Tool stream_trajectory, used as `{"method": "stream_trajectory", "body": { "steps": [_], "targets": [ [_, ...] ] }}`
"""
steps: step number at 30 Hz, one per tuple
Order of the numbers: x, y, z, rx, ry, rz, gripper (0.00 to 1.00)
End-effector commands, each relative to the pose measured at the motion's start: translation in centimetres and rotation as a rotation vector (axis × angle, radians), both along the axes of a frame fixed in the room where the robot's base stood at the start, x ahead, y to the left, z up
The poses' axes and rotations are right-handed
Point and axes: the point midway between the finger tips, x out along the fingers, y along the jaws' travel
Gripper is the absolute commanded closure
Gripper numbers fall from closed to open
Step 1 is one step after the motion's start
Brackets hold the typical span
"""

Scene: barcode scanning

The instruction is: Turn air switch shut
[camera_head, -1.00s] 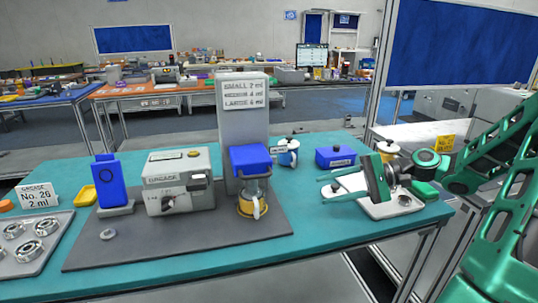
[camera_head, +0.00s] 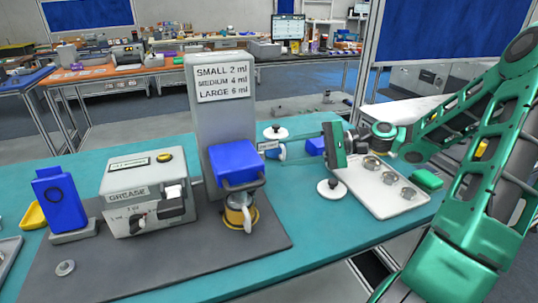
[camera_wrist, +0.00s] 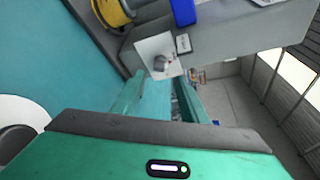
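In the wrist view, a small grey knob (camera_wrist: 161,63) sits on a white plate on the grey side wall of a tower, with a small label (camera_wrist: 183,43) beside it. It looks like the air switch; its setting cannot be read. In the head view this face of the grey tower (camera_head: 202,110) is turned away, and the knob is hidden. My gripper (camera_head: 263,153) reaches left, close to the tower's right side. In the wrist view my gripper (camera_wrist: 167,80) has its two teal fingers apart and empty, just short of the knob.
A blue dispenser head (camera_head: 236,164) and a yellow-based cup (camera_head: 241,212) stand left of my gripper. A grey grease box (camera_head: 147,190) is farther left. A white-topped jar (camera_head: 276,132) is behind my fingers. A white tray (camera_head: 375,195) with metal rings lies right.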

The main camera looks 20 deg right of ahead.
Motion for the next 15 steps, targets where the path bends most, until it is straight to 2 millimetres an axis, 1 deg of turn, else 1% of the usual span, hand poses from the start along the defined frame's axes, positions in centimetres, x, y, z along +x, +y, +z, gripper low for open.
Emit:
{"method": "stream_trajectory", "body": {
  "steps": [1, 6, 10, 15],
  "targets": [
    [0.3, 1.0, -0.1, 0.003, 0.001, 0.004, 0.60],
    [1.2, 3.5, -0.6, 0.001, 0.001, 0.005, 0.60],
    [1.6, 4.6, -0.8, 0.001, 0.000, 0.004, 0.60],
    [1.8, 5.3, -1.0, 0.000, 0.001, 0.004, 0.60]
  ]
}}
